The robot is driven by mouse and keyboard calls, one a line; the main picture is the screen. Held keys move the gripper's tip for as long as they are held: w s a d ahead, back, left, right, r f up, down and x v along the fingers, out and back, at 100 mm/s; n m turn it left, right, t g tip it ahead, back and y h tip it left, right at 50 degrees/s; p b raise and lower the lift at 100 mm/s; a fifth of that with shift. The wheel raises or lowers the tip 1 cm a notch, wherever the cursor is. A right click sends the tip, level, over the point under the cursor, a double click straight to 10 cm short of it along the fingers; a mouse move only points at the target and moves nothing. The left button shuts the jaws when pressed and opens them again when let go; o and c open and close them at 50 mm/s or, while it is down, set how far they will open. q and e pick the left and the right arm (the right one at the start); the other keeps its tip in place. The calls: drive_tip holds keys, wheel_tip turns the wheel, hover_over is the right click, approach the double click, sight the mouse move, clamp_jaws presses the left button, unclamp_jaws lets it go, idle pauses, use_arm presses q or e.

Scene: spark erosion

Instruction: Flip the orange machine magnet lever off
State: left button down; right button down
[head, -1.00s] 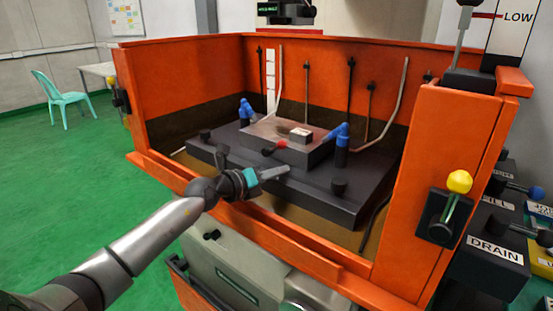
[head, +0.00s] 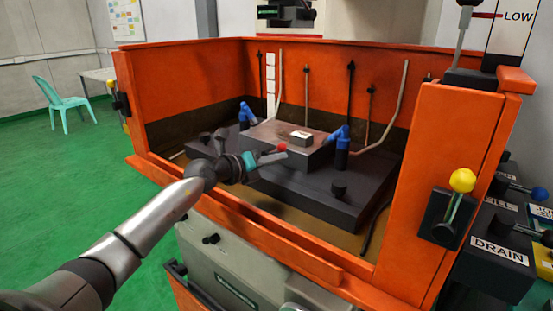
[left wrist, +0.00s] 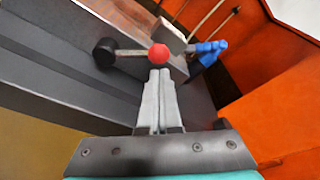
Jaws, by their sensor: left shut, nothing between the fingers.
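The orange machine tank (head: 190,85) is open at the top. Inside it, a grey magnet block (head: 290,132) sits on a dark table. The magnet lever shows its red ball knob (head: 283,147) at the block's front side. In the left wrist view, the red knob (left wrist: 159,54) ends a thin rod running left to a black round hub (left wrist: 104,52). My left gripper (head: 286,155) is shut and empty, its fingertips (left wrist: 160,72) just below the knob; I cannot tell if they touch it. It hides the hub in the head view. My right gripper is not in view.
Blue clamps (head: 341,134) stand by the block, with thin pipes behind. The tank's front wall (head: 280,238) runs under my left arm. A yellow-knobbed lever (head: 462,181) is on the right post. A DRAIN lever block (head: 500,247) stands right.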

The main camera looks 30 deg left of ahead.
use_arm(q)
drive_tip(key=shift+a+r+n+p, duration=0.15)
drive_tip(key=shift+r+n+p, duration=0.15)
drive_tip(key=shift+n, duration=0.1)
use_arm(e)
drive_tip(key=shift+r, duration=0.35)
